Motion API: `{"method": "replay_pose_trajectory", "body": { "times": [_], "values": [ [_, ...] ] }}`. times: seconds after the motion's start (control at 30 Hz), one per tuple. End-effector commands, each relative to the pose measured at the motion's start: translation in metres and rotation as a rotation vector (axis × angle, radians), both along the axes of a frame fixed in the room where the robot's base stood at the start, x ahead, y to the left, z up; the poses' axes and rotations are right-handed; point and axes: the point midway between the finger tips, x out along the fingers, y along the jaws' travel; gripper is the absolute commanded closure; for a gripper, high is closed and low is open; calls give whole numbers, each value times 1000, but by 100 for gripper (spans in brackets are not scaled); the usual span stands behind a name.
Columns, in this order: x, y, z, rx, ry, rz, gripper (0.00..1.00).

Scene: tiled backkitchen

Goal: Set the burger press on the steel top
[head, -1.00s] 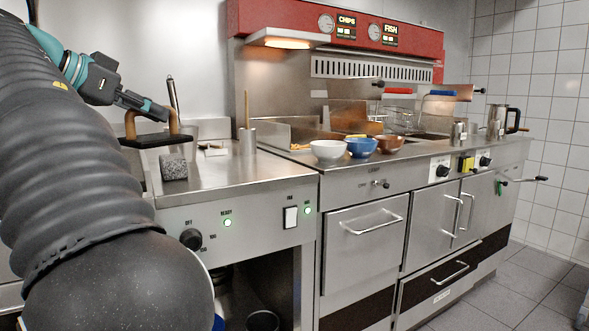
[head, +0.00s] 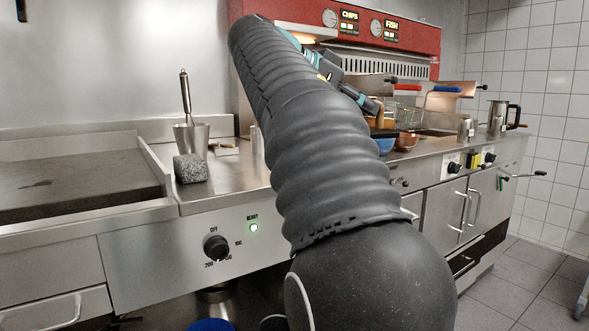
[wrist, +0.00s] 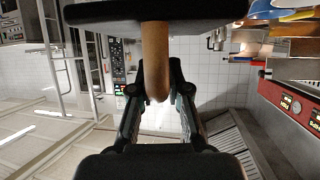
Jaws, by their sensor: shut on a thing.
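My gripper (head: 370,103) is shut on the burger press, out over the counter with the bowls. In the wrist view the gripper (wrist: 156,90) closes on the press's wooden handle (wrist: 155,45). The dark flat plate of the burger press (wrist: 150,11) spans the top of that view. In the head view my arm hides most of the press. The steel top (head: 230,178) is a bare shiny counter between the griddle and my arm. Its right part is hidden behind my arm.
A grey block (head: 190,168) and a metal cup (head: 191,137) with a tool stand on the steel top's left side. The griddle (head: 70,172) lies farther left. A blue bowl (head: 385,145) and a brown bowl (head: 406,142) are partly visible right of my arm. A steel jug (head: 497,118) stands at far right.

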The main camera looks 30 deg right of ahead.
Motion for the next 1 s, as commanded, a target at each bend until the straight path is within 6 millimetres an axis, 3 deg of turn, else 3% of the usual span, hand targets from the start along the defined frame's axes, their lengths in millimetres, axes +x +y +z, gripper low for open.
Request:
{"method": "replay_pose_trajectory", "body": {
  "times": [0.43,0.67,1.0],
  "values": [
    [126,38,-2,5,1,486,100],
    [160,55,-2,-4,-5,607,100],
    [212,69,-33,-3,-2,614,100]
  ]
}}
